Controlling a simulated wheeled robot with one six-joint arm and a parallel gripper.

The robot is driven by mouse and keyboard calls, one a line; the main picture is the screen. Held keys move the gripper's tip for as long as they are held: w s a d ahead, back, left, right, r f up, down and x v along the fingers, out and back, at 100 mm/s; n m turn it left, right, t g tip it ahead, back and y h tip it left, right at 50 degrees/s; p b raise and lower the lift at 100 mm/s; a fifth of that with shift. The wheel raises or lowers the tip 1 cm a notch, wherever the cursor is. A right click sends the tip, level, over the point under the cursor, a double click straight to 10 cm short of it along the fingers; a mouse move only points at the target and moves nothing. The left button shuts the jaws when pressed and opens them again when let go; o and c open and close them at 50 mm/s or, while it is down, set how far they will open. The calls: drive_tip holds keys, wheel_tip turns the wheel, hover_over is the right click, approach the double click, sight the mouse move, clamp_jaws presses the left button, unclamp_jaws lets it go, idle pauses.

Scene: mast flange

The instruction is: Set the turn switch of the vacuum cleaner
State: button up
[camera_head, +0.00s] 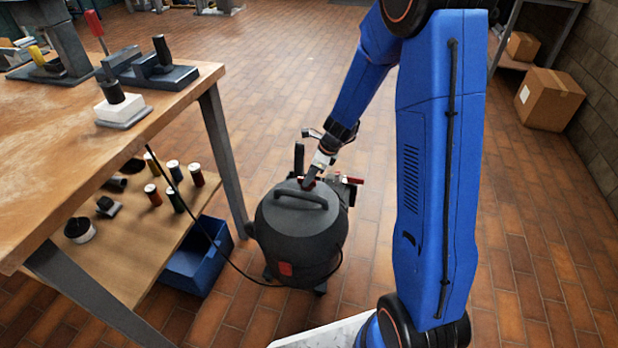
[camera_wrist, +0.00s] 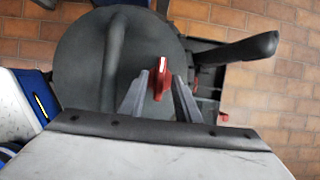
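The vacuum cleaner (camera_head: 292,235) is a dark grey drum standing on the brick floor, with a carrying handle on its round lid (camera_wrist: 80,72). Its turn switch (camera_wrist: 160,77) is a small red knob with a pale mark, near the lid's edge in the wrist view. My gripper (camera_wrist: 161,84) is open, with one grey finger on each side of the red knob and a visible gap at both sides. In the head view my gripper (camera_head: 310,180) reaches down to the lid from behind, and the knob is mostly hidden there.
A dark upright handle (camera_wrist: 240,48) stands beside the drum, close to my gripper. A wooden workbench (camera_head: 60,190) with tools is at the left, a blue bin (camera_head: 195,262) under it. A black cable runs from the bench to the cleaner.

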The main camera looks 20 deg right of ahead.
drive_tip(key=shift+a+f, duration=0.1)
drive_tip(key=shift+f, duration=0.3)
clamp_jaws()
